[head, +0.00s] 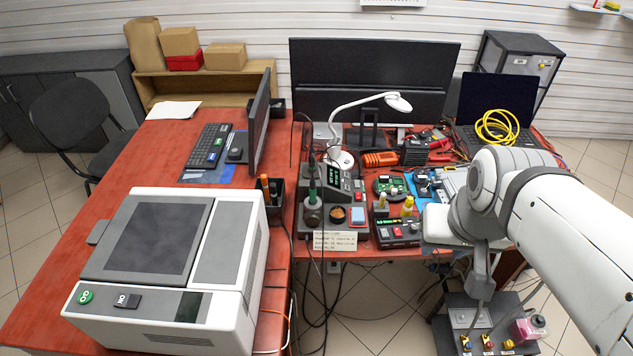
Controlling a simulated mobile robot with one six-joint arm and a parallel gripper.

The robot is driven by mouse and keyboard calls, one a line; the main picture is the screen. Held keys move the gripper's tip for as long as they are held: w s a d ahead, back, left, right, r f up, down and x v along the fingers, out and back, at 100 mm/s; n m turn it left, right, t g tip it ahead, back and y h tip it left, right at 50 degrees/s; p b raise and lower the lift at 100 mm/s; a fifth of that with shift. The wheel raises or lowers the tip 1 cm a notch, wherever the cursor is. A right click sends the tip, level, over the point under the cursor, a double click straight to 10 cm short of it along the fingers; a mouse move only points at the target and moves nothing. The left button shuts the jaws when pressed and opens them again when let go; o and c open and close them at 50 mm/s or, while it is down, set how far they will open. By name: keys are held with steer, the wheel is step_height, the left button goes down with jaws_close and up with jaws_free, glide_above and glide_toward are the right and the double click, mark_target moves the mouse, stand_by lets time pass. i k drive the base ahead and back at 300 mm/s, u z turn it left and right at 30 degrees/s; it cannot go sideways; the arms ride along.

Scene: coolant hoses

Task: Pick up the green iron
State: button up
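The green iron (312,186) is a soldering iron with a green handle. It stands upright in a dark holder (311,217) at the front left of the right-hand bench, beside a grey soldering station with a green display (334,177). My gripper (478,292) hangs down at the end of my white arm on the right, well to the right of the iron and in front of the bench edge. It appears dark and narrow, and its fingers are too small to tell whether they are open or shut.
A lamp (398,102) arches behind. A large grey machine (165,265) fills the left desk. A dark unit (447,333) stands low on the right.

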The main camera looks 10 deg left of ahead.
mark_target(313, 200)
steer(key=u, duration=0.15)
steer(key=k, duration=0.2)
steer(key=z, duration=2.2)
steer(key=i, duration=0.9)
steer(key=z, duration=5.75)
steer(key=i, duration=0.1)
steer(key=z, duration=2.9)
steer(key=i, duration=1)
steer(key=u, duration=0.1)
